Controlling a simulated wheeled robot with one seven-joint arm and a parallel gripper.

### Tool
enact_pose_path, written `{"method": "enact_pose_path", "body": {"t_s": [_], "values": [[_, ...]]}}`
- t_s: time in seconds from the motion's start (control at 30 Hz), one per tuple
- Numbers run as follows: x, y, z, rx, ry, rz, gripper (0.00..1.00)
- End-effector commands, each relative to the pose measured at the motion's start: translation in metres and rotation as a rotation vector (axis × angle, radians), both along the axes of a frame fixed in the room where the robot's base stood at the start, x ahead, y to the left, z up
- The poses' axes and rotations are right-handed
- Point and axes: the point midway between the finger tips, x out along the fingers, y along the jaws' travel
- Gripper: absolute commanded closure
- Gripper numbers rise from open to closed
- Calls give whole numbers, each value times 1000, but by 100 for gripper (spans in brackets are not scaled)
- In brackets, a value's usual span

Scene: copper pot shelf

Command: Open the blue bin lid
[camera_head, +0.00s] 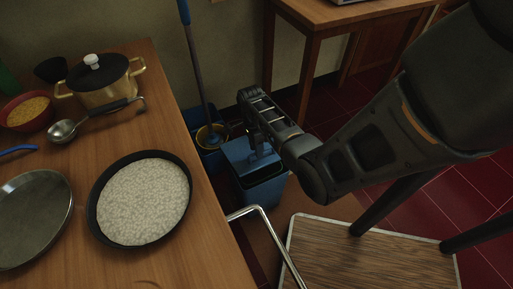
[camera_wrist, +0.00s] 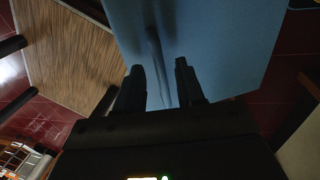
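The blue bin (camera_head: 262,190) stands on the floor beside the wooden counter, in the middle of the head view. The blue surface of the bin (camera_wrist: 225,40) fills the upper middle there. A narrow darker strip, a handle or a shadow, runs between the fingers. I cannot tell whether the fingers touch the blue surface.
A blue mop bucket (camera_head: 208,158) with a mop stands just behind the bin. The wooden counter (camera_head: 165,110) at left holds a pot, pans, a ladle and a bowl. A metal rail (camera_head: 262,225) and a wood-topped stool (camera_head: 370,262) are near the front. A table stands behind.

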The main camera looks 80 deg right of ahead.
Motion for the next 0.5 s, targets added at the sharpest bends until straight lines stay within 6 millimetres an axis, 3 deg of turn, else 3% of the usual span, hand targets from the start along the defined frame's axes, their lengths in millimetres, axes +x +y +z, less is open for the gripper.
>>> {"method": "enact_pose_path", "body": {"t_s": [0.2, 0.5], "values": [[0, 0, 0, 0, 0, 0, 62], [0, 0, 0, 0, 0, 0, 90]]}}
